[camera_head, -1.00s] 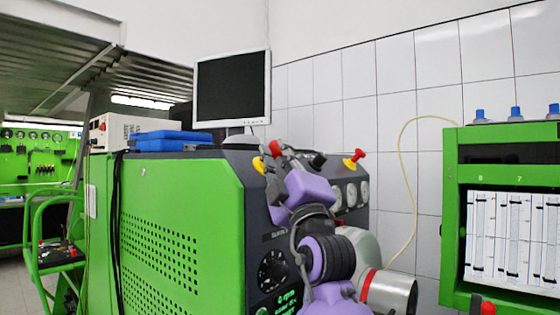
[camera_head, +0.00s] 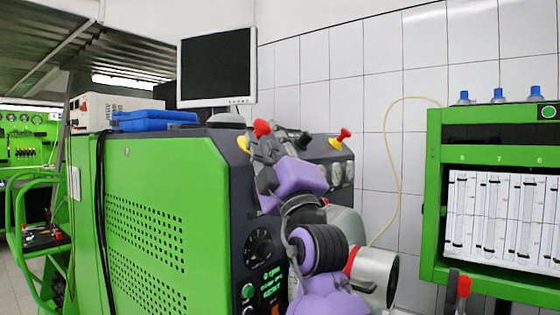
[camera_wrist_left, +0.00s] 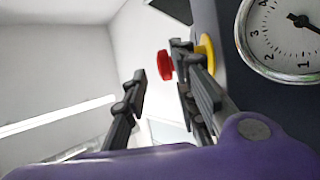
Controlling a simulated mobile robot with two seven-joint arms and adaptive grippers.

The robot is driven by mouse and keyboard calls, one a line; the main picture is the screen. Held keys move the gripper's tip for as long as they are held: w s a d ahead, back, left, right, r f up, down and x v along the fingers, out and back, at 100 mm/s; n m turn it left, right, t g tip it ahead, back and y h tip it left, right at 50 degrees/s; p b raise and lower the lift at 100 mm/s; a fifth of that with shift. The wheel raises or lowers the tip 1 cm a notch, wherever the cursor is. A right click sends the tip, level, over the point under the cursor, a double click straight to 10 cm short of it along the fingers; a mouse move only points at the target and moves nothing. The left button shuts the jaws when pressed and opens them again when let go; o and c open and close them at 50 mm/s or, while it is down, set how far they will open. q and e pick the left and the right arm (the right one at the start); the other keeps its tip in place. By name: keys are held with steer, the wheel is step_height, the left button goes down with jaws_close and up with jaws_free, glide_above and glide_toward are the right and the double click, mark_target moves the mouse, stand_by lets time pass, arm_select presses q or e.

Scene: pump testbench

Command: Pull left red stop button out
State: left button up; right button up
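The left red stop button (camera_head: 262,128) sits on a yellow base (camera_head: 243,143) on the sloped dark panel of the green test bench. In the left wrist view the red button (camera_wrist_left: 165,65) and its yellow base (camera_wrist_left: 205,50) show beside a gauge. My left gripper (camera_head: 280,147) is just right of the button and slightly below it in the head view. In the wrist view its two dark fingers (camera_wrist_left: 160,62) are apart, and the red button appears between them. Contact with the button cannot be told. My right gripper is not in view.
A second red button (camera_head: 342,134) on a yellow base stands farther right on the panel. Round gauges (camera_head: 342,174) are below it; one gauge (camera_wrist_left: 285,35) is close to my left fingers. A monitor (camera_head: 217,67) and blue case (camera_head: 154,120) are on top. A green cabinet (camera_head: 433,200) stands right.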

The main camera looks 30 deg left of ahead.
arm_select(q)
steer(key=v, duration=0.9)
steer(key=shift+d, duration=0.15)
steer(key=shift+s+f, duration=0.1)
steer(key=shift+s, duration=0.05)
